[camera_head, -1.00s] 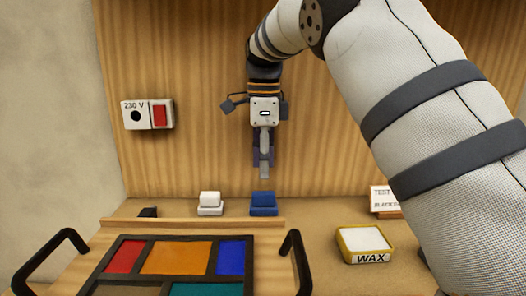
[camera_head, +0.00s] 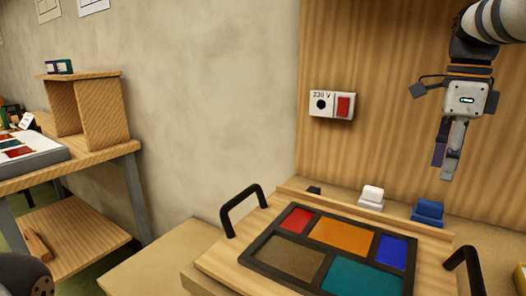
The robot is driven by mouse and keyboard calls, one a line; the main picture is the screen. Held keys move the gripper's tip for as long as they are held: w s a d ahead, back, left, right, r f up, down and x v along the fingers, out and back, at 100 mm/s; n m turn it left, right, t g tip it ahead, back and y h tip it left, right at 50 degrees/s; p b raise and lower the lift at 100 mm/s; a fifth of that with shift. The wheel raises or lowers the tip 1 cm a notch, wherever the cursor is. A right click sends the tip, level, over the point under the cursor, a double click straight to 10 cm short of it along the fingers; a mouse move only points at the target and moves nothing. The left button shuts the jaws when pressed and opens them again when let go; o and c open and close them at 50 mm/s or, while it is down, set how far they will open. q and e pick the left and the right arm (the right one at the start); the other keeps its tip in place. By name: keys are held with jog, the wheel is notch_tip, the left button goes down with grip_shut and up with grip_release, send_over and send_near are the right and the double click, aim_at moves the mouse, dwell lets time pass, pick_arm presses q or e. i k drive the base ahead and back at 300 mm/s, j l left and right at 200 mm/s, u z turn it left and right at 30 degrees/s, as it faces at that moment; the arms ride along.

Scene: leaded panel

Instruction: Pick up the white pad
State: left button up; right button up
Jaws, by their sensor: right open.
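The white pad (camera_head: 372,194) sits on the bench behind the leaded panel, a small white block on a paler base. A blue pad (camera_head: 428,211) of similar shape stands just to its right. My right gripper (camera_head: 448,172) hangs pointing down in front of the wooden back wall, above and to the right of both pads. It is open and holds nothing visible. It is apart from the white pad. My left gripper is not in view.
The leaded panel (camera_head: 288,257) with coloured panes lies on a wooden board with black handles (camera_head: 243,206). A 230 V socket box (camera_head: 332,104) is on the back wall. A side table (camera_head: 100,153) with a wooden shelf stands at the left.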

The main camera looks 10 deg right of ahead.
aim_at(370, 198)
jog(key=k+j, duration=0.5)
jog(key=j, duration=0.15)
jog(key=k+j, duration=0.5)
jog(key=j, duration=0.1)
